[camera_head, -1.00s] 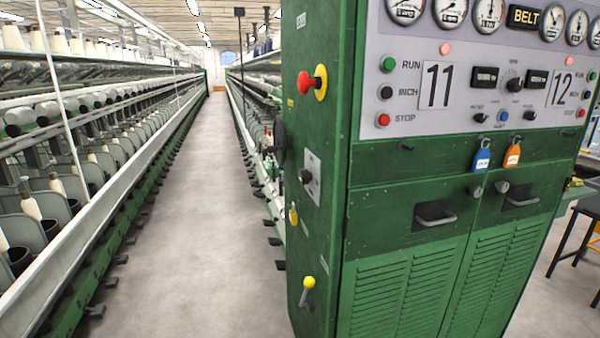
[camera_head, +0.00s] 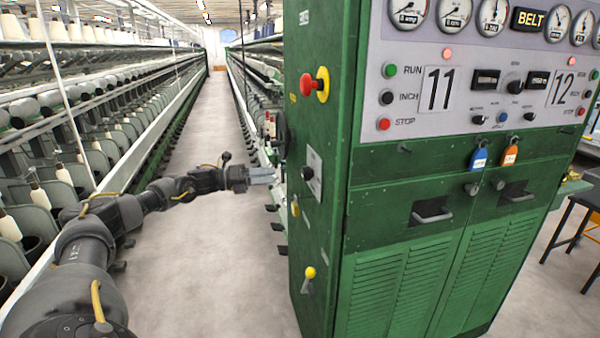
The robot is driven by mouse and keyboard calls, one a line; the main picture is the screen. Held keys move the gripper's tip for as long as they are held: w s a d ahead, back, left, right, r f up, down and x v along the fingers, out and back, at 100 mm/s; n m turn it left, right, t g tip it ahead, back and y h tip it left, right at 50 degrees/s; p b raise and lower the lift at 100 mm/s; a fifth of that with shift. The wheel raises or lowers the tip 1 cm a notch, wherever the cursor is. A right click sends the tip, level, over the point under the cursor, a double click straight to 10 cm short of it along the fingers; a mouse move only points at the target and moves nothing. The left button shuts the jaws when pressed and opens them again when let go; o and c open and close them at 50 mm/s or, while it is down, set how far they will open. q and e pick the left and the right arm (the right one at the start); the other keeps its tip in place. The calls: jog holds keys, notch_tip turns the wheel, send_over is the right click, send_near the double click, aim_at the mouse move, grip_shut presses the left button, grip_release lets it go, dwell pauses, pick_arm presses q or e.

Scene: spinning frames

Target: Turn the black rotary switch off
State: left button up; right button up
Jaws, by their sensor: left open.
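A black rotary switch (camera_head: 307,173) sits on a light grey plate (camera_head: 316,181) on the left side of the green cabinet (camera_head: 320,235). Another black knob (camera_head: 514,87) is on the cabinet's front panel between two small displays. My left arm comes in from the lower left. Its gripper (camera_head: 272,175) is open and points right toward the side plate, just left of the black switch. It appears apart from the switch, though the depth is hard to judge. The fingers are small in view. My right gripper is not in view.
A red emergency knob (camera_head: 314,84) is above the side switch, and a yellow-knobbed lever (camera_head: 309,274) is below it. Long spinning frames (camera_head: 100,150) line the aisle. The aisle floor (camera_head: 200,260) is clear. A dark stool (camera_head: 575,215) stands at right.

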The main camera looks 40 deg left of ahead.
aim_at(302, 173)
pick_arm(q)
jog(key=p+x, duration=0.4)
jog(key=x, duration=0.5)
jog(key=shift+w+r+p, duration=0.15)
jog(key=shift+p, duration=0.15)
jog(key=shift+w+d, duration=0.5)
jog(key=shift+w, duration=0.05)
jog(key=shift+f, duration=0.2)
jog(key=c, duration=1)
